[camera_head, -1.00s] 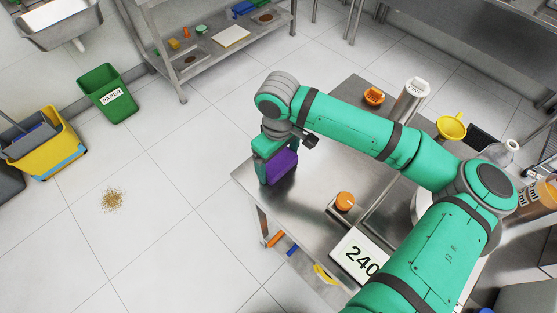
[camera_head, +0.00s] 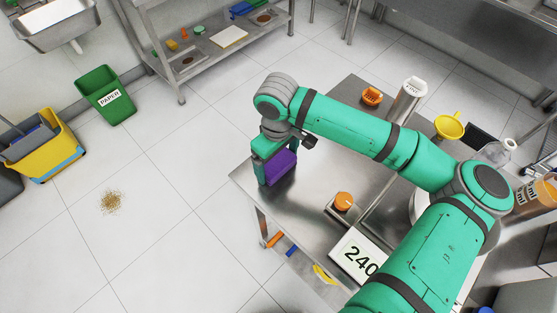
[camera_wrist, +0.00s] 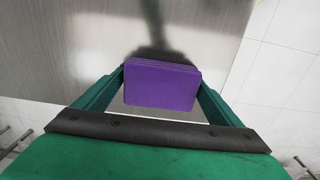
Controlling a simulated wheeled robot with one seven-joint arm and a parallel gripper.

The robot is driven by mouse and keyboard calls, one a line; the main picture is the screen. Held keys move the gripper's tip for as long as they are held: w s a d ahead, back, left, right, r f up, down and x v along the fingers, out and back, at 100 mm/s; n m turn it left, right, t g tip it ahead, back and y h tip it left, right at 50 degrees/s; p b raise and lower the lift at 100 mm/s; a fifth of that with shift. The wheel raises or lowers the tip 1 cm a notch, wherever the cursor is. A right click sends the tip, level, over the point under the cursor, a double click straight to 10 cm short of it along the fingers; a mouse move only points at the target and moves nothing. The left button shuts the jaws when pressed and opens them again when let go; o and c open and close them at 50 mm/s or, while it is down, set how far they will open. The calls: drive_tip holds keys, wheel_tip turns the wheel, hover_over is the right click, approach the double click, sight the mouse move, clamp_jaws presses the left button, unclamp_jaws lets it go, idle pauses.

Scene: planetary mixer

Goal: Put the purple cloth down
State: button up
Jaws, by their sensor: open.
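The purple cloth (camera_head: 281,167) is a folded block at the left corner of the steel table (camera_head: 305,200). In the wrist view the cloth (camera_wrist: 162,85) lies between the two green fingers of my gripper (camera_wrist: 162,78), over the steel surface. My gripper (camera_head: 268,172) points down at the table corner. Its jaws are open around the cloth, with the fingers close to its sides. The cloth's underside is hidden, so I cannot tell for sure that it rests on the table.
The table's edge is close to the cloth.

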sight(276, 162)
drive_tip(key=shift+s+a+f, duration=0.15)
drive_tip(key=shift+a+f, duration=0.05)
drive_tip(key=shift+a, duration=0.05)
wheel_tip(276, 162, up, 11)
drive_tip(key=shift+d, duration=0.1)
drive_tip(key=shift+w+r, duration=0.2)
drive_tip(key=shift+r, duration=0.65)
drive_tip(key=shift+d, duration=0.1)
